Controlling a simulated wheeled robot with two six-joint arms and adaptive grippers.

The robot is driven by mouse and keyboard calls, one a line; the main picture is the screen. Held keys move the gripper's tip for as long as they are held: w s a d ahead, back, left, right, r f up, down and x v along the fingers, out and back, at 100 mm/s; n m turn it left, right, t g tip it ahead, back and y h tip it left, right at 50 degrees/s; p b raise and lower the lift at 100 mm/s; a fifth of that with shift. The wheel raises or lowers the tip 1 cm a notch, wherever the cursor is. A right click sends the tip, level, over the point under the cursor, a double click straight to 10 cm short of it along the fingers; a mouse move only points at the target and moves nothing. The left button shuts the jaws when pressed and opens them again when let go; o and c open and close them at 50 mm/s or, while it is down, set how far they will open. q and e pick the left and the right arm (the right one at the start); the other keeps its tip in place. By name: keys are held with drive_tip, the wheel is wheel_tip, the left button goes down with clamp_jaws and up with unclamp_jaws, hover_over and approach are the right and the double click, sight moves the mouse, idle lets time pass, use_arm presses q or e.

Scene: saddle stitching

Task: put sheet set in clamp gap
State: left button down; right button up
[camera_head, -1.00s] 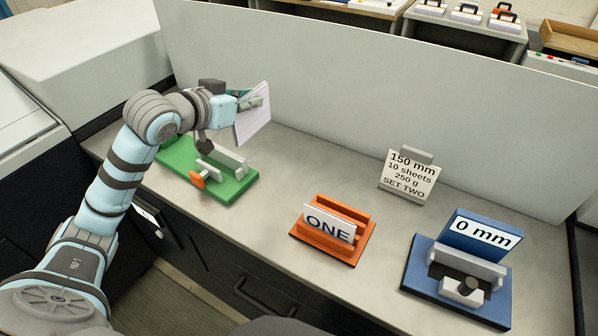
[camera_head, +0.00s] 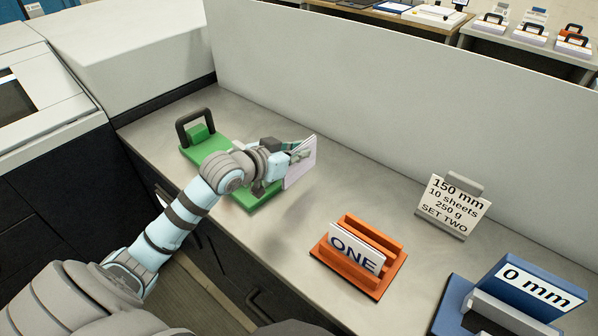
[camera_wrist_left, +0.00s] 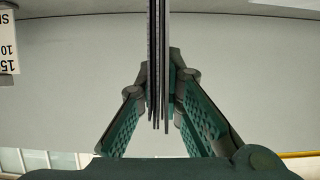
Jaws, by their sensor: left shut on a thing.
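My left gripper (camera_head: 298,153) is shut on a sheet set (camera_head: 299,172), a thin stack of white and lilac sheets, held upright above the counter. In the left wrist view the sheet set (camera_wrist_left: 158,50) shows edge-on as several thin layers between the green finger pads of the left gripper (camera_wrist_left: 158,95). A green fixture (camera_head: 205,148) with a dark handle lies on the counter behind and below my left arm, which hides much of it. A blue fixture (camera_head: 452,309) with a "0 mm" block and a grey bar is cut off at the lower right. My right gripper is not in view.
An orange holder (camera_head: 372,283) with a card reading "ONE" stands mid-counter. A sign (camera_head: 450,205) reading "150 mm, 10 sheets, 250 g, SET TWO" stands behind it. A grey panel (camera_head: 400,100) closes the counter's back. The counter is clear between sheets and orange holder.

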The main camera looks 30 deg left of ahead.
sight(298, 177)
use_arm(q)
drive_tip(key=shift+s+f+b, duration=0.1)
drive_tip(key=shift+f+b, duration=0.35)
drive_tip(key=shift+f, duration=1.95)
drive_tip(key=c, duration=1.7)
unclamp_jaws()
